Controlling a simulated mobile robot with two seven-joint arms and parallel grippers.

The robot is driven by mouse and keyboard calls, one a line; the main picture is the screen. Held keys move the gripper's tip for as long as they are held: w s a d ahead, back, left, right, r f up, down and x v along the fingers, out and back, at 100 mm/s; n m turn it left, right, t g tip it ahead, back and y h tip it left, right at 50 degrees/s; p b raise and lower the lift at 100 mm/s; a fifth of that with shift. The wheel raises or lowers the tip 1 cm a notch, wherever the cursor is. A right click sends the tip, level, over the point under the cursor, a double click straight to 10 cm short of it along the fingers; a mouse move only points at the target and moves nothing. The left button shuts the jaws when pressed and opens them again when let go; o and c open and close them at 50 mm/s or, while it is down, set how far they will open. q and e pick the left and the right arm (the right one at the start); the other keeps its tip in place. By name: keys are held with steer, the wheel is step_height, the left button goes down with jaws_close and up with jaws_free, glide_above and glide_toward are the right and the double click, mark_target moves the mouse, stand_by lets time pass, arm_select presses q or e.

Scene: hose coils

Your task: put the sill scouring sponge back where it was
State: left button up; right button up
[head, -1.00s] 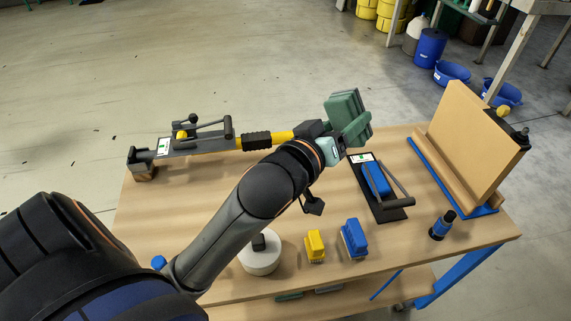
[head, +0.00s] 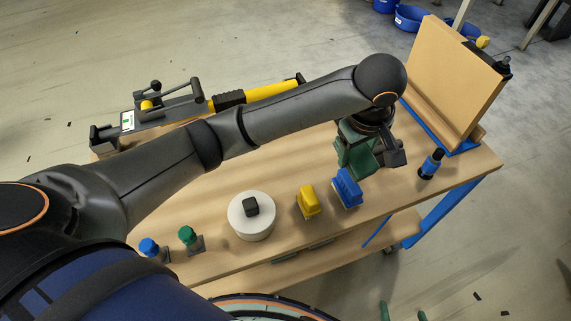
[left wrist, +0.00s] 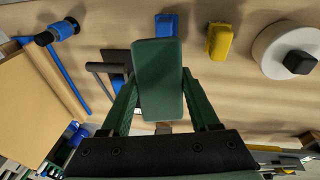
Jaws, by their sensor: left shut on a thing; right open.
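A dark green block, the scouring sponge (left wrist: 158,95), is held between the green fingers of my left gripper (head: 360,155). In the left wrist view the fingers close on its two long sides. My left gripper points down over the right part of the workbench, behind the blue and yellow brushes; I cannot tell how far above the top the sponge is. A black tray with a grey handle (left wrist: 98,68) lies partly hidden behind the sponge in the left wrist view. My right gripper is out of view.
A blue brush (head: 346,188), a yellow brush (head: 308,201) and a white round block with a black knob (head: 250,222) stand near the front edge. A blue-black bottle (head: 430,164) and an upright tan board (head: 453,80) are at right. A yellow-handled tool (head: 270,91) lies behind.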

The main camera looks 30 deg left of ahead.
arm_select(q)
steer(key=s+a+f+n+g+h, duration=0.1)
steer(key=s+a+n+g, duration=0.1)
steer(key=a+n+g, duration=0.1)
steer(key=b, duration=0.2)
glide_above(286, 165)
steer(key=shift+n+h, duration=0.3)
steer(key=shift+h, duration=0.1)
steer(key=f, duration=0.8)
steer(key=shift+s+d+f, duration=0.1)
steer(key=shift+d, duration=0.3)
steer(key=shift+a+f, duration=0.35)
steer(key=shift+f, duration=0.15)
steer(key=shift+w+a+f, duration=0.15)
steer(key=shift+f, duration=0.75)
steer(key=shift+w+a+f, duration=0.1)
steer(key=shift+f, duration=0.8)
steer(key=o, duration=1.2)
